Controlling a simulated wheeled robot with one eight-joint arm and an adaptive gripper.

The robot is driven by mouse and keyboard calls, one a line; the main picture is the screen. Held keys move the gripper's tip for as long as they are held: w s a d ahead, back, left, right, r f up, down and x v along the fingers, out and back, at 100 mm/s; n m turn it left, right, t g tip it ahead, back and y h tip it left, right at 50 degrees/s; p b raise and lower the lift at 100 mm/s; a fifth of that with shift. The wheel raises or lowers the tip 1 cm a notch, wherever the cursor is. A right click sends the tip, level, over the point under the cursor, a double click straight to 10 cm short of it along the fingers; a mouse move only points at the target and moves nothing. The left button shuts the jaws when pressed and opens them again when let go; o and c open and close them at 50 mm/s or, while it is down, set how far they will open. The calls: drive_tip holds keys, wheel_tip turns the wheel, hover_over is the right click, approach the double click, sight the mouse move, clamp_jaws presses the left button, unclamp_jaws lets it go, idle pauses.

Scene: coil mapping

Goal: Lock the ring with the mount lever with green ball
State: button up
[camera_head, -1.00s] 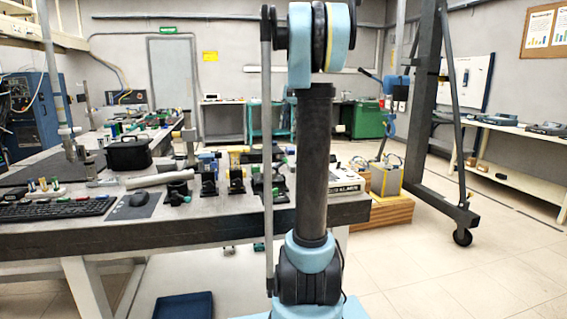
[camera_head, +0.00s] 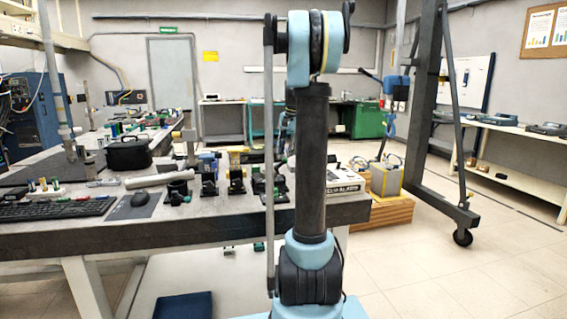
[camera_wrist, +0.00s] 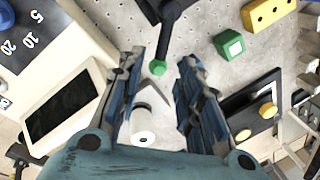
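In the wrist view, a dark lever (camera_wrist: 166,38) comes down from the top edge and ends in a green ball tip (camera_wrist: 157,67). My gripper (camera_wrist: 161,58) is open, with one blue-black finger on each side of the green tip. The tip appears in the gap between the fingers, with space on both sides. I cannot tell how far below the fingertips it is. The ring is not clearly visible.
A green block (camera_wrist: 229,45), a yellow block (camera_wrist: 266,13) and yellow knobs (camera_wrist: 268,110) are to the right. A white device with a dark screen (camera_wrist: 62,103) is at the left.

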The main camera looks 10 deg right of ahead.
sight(284, 160)
drive_tip(key=shift+w+a+f, duration=0.1)
drive_tip(key=shift+f, duration=0.75)
drive_tip(key=shift+w+a+f, duration=0.15)
drive_tip(key=shift+f, duration=0.7)
drive_tip(key=shift+w+a+f, duration=0.1)
drive_tip(key=shift+f, duration=0.75)
clamp_jaws()
